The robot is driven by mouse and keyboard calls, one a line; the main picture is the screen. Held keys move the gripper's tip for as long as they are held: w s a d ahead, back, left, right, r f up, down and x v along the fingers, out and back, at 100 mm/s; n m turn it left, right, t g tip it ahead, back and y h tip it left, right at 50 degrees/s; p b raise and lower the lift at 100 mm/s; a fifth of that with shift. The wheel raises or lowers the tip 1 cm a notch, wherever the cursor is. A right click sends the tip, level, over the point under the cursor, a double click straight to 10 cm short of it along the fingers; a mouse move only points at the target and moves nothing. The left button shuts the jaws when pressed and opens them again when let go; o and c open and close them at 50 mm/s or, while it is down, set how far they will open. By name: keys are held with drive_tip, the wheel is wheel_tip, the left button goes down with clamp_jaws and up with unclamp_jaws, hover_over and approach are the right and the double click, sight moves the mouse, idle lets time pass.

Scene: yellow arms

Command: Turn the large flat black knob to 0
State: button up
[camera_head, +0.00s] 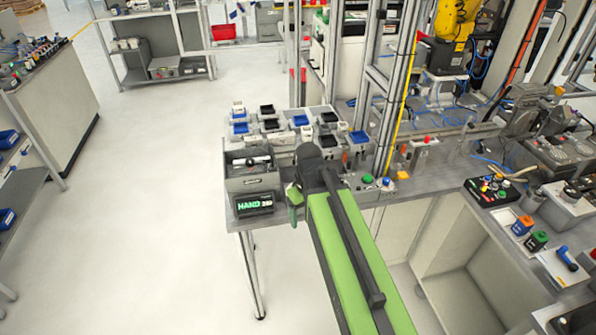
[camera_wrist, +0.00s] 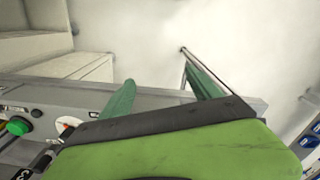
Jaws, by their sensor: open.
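My gripper (camera_wrist: 158,73) shows two green fingers spread apart with nothing between them in the wrist view. They reach past the edge of the grey worktop (camera_wrist: 150,88), over the pale floor. In the head view my gripper (camera_head: 293,203) is at the worktop's front edge, largely hidden by my arm. I cannot pick out the large flat black knob for certain. A dark part (camera_wrist: 42,160) beside my gripper at the left of the wrist view is cut off and unclear. A white dial with a red mark (camera_wrist: 67,125) is partly covered by my gripper.
A green button (camera_wrist: 18,126) is on the panel; it also shows in the head view (camera_head: 367,179) beside a blue button (camera_head: 386,181). A grey box (camera_head: 252,183) and several small bins are left of my arm. A black control box (camera_head: 492,190) stands right. Left floor is clear.

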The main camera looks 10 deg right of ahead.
drive_tip(key=w+r+n+p, duration=0.6)
drive_tip(key=r+p, duration=0.3)
drive_tip(key=r, duration=0.2)
drive_tip(key=w+r+n+p, duration=0.55)
drive_tip(key=r+p, duration=0.25)
drive_tip(key=r, duration=0.2)
wheel_tip(320, 180, down, 18)
drive_tip(key=b, duration=1.7)
drive_tip(key=shift+s+d+r, duration=0.1)
drive_tip(key=shift+s+r, duration=0.05)
drive_tip(key=shift+r, duration=0.1)
drive_tip(key=c, duration=1.4)
